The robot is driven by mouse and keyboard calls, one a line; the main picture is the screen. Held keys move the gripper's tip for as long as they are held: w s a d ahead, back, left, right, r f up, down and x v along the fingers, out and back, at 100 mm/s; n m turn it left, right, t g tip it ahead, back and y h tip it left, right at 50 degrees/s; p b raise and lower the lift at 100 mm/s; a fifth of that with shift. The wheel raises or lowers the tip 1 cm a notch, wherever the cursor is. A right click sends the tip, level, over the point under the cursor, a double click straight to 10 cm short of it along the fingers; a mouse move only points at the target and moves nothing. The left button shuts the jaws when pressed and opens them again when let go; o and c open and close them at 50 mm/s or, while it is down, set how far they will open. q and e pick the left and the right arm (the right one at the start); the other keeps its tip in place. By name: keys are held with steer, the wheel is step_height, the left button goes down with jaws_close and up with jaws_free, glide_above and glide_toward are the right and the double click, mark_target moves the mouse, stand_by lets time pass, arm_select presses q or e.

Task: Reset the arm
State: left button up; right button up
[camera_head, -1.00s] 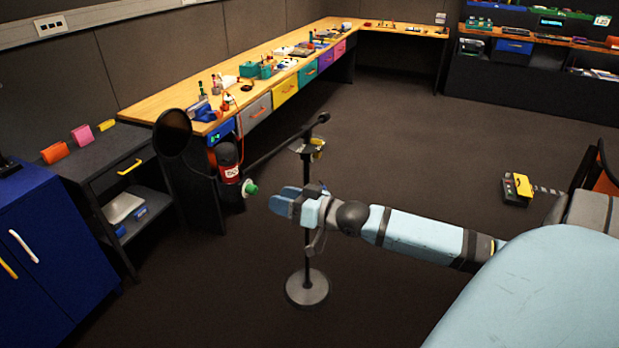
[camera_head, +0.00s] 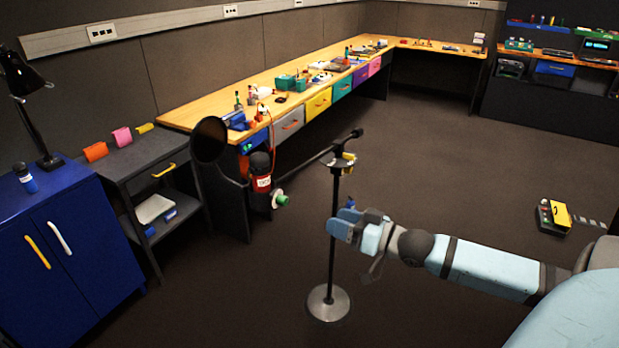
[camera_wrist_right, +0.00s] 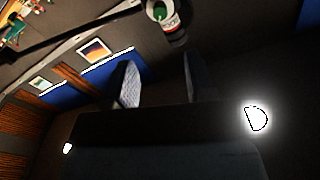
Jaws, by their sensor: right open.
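My right arm comes in from the right of the head view. Its gripper (camera_head: 345,222) has blue fingers and points left, beside a black stand (camera_head: 328,302) with a round grey base. In the right wrist view the gripper (camera_wrist_right: 160,85) shows two dark fingers apart with nothing between them. The gripper overlaps the stand's pole in the head view; whether it touches is not clear. My left gripper is not in view.
A long wooden workbench (camera_head: 270,95) with coloured drawers runs along the wall. A yellow-black box (camera_head: 556,215) is on the floor. Open floor lies between.

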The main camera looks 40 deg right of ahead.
steer(key=s+a+f+g+h+p, duration=0.1)
steer(key=s+a+f+p, duration=0.15)
steer(key=f, duration=0.35)
steer(key=s+a+f+g+h+p, duration=0.1)
steer(key=s+a+f+h, duration=0.1)
steer(key=s+a+f, duration=0.3)
steer(key=s+a+f+n+g+p, duration=0.1)
steer(key=s+a+f, duration=0.2)
steer(key=a+f, duration=0.2)
steer(key=s+a+f+g+p, duration=0.1)
steer(key=s+a+f, duration=0.3)
steer(key=a, duration=0.5)
steer(key=shift+a+f+n+g+h, duration=0.3)
steer(key=shift+f+n+g, duration=0.15)
steer(key=shift+g, duration=0.35)
